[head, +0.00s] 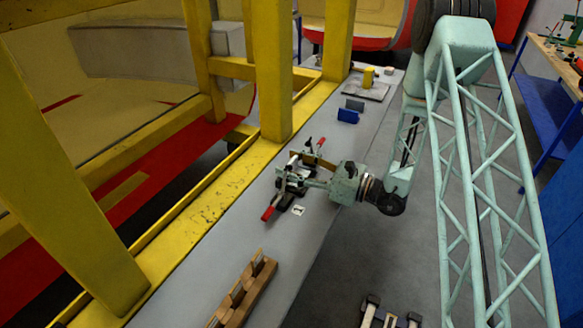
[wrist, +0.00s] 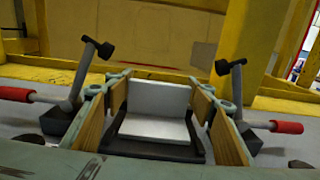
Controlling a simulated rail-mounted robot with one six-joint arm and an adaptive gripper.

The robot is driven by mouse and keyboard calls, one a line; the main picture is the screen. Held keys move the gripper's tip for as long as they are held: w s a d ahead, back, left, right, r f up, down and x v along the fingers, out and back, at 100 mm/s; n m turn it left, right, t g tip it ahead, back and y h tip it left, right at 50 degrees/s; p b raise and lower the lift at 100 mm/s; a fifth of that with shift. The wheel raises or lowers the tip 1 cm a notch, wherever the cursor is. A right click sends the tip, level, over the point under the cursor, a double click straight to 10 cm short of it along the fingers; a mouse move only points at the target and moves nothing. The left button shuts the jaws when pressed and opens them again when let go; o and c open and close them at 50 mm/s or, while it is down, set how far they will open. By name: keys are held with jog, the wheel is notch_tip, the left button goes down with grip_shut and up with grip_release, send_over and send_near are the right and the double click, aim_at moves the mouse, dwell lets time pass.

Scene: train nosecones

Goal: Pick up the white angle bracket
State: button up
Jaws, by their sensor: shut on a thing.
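The white angle bracket (wrist: 158,112) shows in the middle of the wrist view, with one face upright and one lying flat towards me. My gripper (wrist: 161,100) has its wood-padded fingers on either side of it and is shut on it. A black holder (wrist: 152,150) lies under and around the bracket, and I cannot tell whether they touch. In the head view my gripper (head: 290,178) is low over the bench among the clamps. There it largely hides the bracket.
Clamps with red handles stand on both sides, left (wrist: 18,94) and right (wrist: 286,127). The grey bench (head: 215,250) runs beside a yellow frame (head: 190,210). A wooden rack (head: 243,290) stands nearer, and blue blocks (head: 348,115) stand farther off. A small white card (head: 299,210) lies beside the clamps.

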jog(key=shift+r, duration=0.15)
jog(key=shift+r, duration=0.75)
jog(key=p+v, duration=0.1)
jog(key=v, duration=1.7)
jog(key=shift+w+f+p, duration=0.1)
jog(key=shift+f+p, duration=0.05)
jog(key=shift+p, duration=0.15)
